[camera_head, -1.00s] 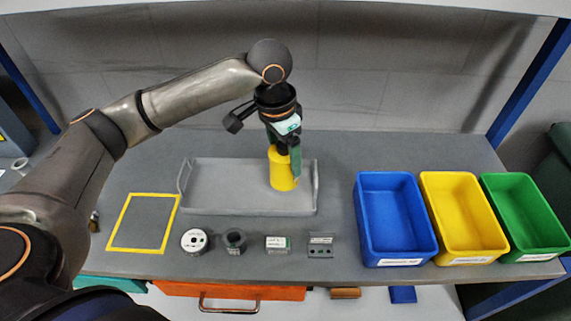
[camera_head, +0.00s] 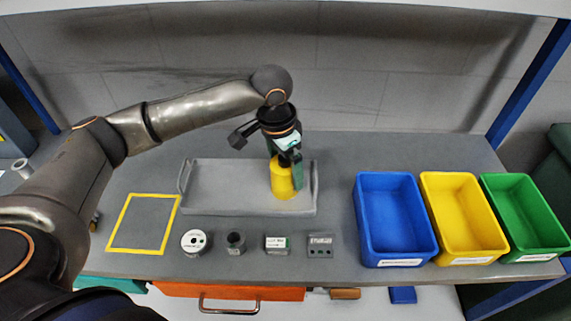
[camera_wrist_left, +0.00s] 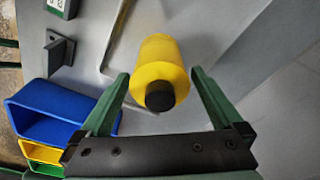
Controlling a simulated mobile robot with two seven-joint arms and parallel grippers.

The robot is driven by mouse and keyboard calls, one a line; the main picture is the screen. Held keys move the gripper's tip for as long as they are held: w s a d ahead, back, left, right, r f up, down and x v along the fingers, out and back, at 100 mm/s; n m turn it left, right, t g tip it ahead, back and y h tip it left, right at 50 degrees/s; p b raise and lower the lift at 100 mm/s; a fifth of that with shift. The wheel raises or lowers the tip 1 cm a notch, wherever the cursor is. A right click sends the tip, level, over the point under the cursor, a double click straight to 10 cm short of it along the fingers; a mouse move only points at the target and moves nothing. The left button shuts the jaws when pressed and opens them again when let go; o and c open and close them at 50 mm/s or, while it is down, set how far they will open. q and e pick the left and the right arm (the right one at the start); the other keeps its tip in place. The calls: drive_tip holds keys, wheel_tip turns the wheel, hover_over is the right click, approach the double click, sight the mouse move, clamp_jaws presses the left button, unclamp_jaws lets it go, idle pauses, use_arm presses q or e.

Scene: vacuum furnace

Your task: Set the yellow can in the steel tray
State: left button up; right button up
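The yellow can (camera_head: 281,180) is upright over the right part of the steel tray (camera_head: 225,186), inside its rim as seen from the head. I cannot tell for sure whether its base touches the tray floor. My left gripper (camera_head: 288,166) points down from above, with its green fingers on either side of the can. The arm partly hides the can's top. My right gripper is not in view.
A round white part (camera_head: 194,242), a dark ring (camera_head: 235,243) and two small blocks (camera_head: 277,245) (camera_head: 320,245) stand before the tray. A yellow square outline (camera_head: 124,222) lies left. Blue (camera_head: 362,220), yellow (camera_head: 465,254) and green (camera_head: 541,250) bins stand right.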

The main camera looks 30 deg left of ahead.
use_arm(q)
drive_tip(key=shift+r, duration=0.1)
drive_tip(key=r, duration=0.8)
drive_tip(key=s+r+p, duration=0.1)
drive_tip(key=r, duration=0.3)
drive_tip(key=shift+s+a, duration=0.1)
drive_tip(key=shift+a, duration=0.3)
